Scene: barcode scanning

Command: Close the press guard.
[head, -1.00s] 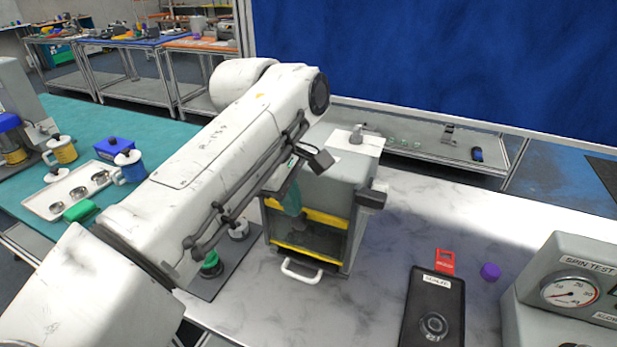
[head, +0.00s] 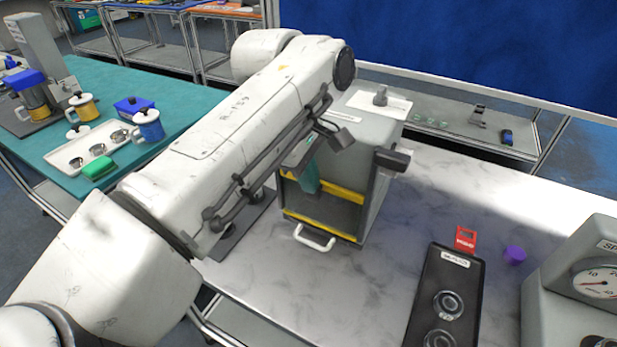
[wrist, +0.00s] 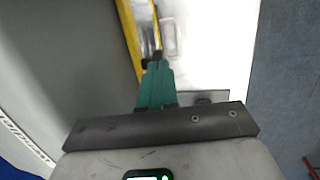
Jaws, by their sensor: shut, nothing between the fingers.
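The press (head: 378,165) is a grey box on the marble-topped table. Its front has yellow bars (head: 335,190) above and below a dark window, with a white handle (head: 314,237) at the lower edge. I cannot tell whether a clear panel fills the window. My gripper (head: 308,184) has teal fingers, shut and empty, overlapping the left part of the press front in the head view. In the wrist view the shut fingers (wrist: 157,75) point along a yellow bar (wrist: 130,38), close to it; contact is unclear. My arm hides part of the press's left side.
A teal table (head: 150,85) with mugs and a tray is at left.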

